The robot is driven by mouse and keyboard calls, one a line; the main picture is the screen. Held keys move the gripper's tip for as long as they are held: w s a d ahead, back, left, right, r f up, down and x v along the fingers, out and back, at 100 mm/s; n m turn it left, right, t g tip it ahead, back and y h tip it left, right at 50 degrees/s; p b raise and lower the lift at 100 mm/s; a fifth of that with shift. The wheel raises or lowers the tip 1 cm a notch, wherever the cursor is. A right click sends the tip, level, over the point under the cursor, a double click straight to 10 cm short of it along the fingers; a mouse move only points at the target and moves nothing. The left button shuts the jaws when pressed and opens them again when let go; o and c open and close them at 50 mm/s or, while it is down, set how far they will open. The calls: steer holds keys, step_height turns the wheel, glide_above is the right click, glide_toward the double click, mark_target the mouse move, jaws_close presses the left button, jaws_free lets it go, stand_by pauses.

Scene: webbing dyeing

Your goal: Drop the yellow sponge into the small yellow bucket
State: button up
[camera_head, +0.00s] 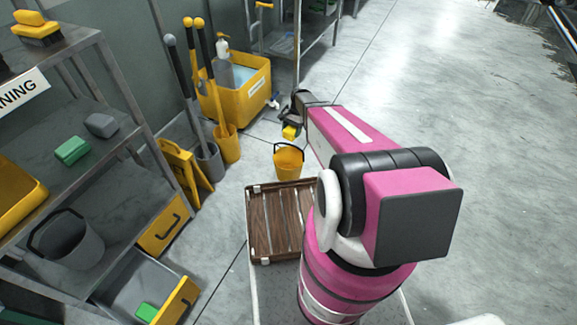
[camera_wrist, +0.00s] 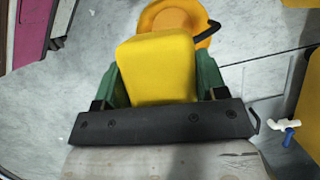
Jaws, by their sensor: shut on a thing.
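The yellow sponge (camera_head: 289,132) is held in my gripper (camera_head: 290,124) out in front of my arm. In the wrist view the sponge (camera_wrist: 157,68) sits between the two green fingers of my gripper (camera_wrist: 157,80), which is shut on it. The small yellow bucket (camera_head: 288,163) stands on the floor, just below the sponge in the head view. In the wrist view the bucket (camera_wrist: 203,24) shows beyond the sponge, with its dark handle to the right. The sponge hides part of the bucket there. The sponge is above and apart from the bucket.
A wooden slatted crate (camera_head: 254,222) lies close in front of the bucket. A large yellow mop bucket (camera_head: 243,100) and tall-handled tools in small buckets stand behind left. A metal shelf (camera_head: 110,150) with a green sponge (camera_head: 72,150) fills the left. The floor at right is clear.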

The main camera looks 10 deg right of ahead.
steer(key=shift+f, duration=1.4)
steer(key=o, duration=0.9)
steer(key=v, duration=1)
steer(key=shift+r, duration=0.4)
